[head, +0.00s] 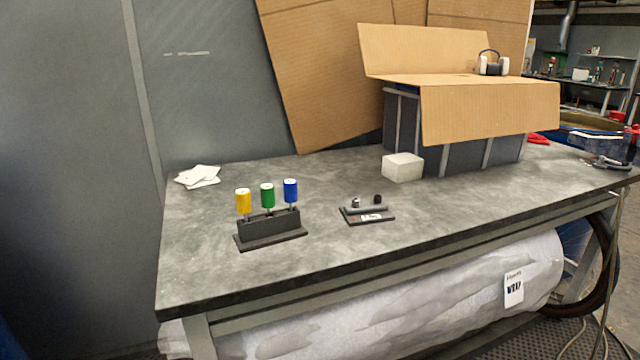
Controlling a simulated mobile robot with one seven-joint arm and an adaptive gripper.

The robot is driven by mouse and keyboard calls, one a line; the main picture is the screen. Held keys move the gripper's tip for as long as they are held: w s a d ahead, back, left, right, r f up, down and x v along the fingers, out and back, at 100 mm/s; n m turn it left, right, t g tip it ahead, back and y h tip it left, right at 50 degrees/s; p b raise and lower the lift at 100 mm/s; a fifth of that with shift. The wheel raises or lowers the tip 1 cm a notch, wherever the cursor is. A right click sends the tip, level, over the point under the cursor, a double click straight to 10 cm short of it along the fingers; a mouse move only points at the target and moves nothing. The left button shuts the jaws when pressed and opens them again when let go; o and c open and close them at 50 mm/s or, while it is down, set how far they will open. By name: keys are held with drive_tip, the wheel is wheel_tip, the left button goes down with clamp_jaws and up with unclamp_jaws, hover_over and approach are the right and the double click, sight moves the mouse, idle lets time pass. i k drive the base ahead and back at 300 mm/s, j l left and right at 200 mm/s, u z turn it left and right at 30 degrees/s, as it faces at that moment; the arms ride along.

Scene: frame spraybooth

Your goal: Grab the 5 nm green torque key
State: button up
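The green torque key (267,195) stands upright in a black holder (270,229) on the grey workbench. It is the middle of three keys in a row. A yellow key (243,201) stands to its left and a blue key (290,190) to its right. The green handle shows clear above the holder, with a short bit of shaft under it; the lower end is hidden in the holder. Any torque marking is too small to read. My gripper is not in view.
A small black fixture (367,214) lies right of the holder. Behind it are a white block (402,167) and a cardboard-topped box (490,115) with headphones (492,64). White papers (198,176) lie at the back left. The workbench (200,270) is bare around the holder.

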sight(267, 195)
drive_tip(key=i+z, duration=0.3)
drive_tip(key=i, duration=0.25)
drive_tip(key=i+l+u, duration=0.2)
drive_tip(key=u, duration=0.3)
drive_tip(key=i+l+u, duration=0.25)
drive_tip(key=u, duration=0.25)
drive_tip(key=l, duration=0.1)
